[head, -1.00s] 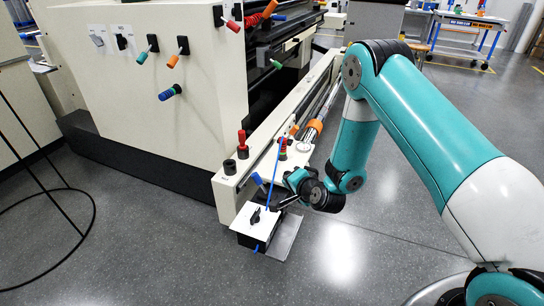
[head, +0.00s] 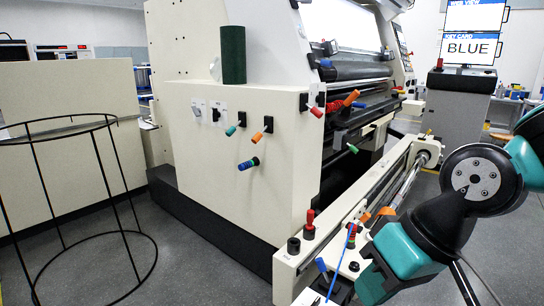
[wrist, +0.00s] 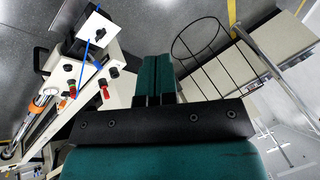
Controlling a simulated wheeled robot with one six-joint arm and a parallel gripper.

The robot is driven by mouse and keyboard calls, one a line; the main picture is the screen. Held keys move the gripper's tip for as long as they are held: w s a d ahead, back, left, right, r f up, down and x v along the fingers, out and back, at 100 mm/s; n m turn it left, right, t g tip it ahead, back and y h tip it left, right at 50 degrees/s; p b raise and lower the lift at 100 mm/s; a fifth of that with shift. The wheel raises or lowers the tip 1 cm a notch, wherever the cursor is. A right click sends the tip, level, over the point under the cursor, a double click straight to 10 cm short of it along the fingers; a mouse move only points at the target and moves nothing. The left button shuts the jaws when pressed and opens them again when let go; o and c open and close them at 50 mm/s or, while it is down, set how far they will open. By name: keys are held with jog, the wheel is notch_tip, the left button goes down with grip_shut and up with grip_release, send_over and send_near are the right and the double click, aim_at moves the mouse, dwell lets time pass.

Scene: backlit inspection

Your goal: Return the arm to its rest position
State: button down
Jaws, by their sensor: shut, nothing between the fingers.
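My gripper (wrist: 157,75) shows in the wrist view as two dark teal fingers pressed together, with nothing between them. Floor and furniture lie beyond the fingertips, and the fingers touch nothing that I can see. In the head view my arm (head: 480,180) is at the right edge, with a round dark joint and teal links bent close to the camera. My gripper cannot be made out there.
A cream machine (head: 230,150) with coloured levers fills the middle; its rail (head: 340,215) runs close beside my arm. A wire hoop stand (head: 75,205) is at left, also in the wrist view (wrist: 205,55). A white-topped switch box (wrist: 97,24) stands by the rail's end. A screen (head: 474,48) reads BLUE.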

jog(key=s+d+r+n+g+h, duration=0.1)
jog(key=s+d+r+n, duration=0.1)
jog(key=s, duration=0.4)
notch_tip(320, 180, up, 21)
jog(key=p, duration=2.1)
jog(key=shift+s+f, duration=0.2)
jog(key=shift+s, duration=0.2)
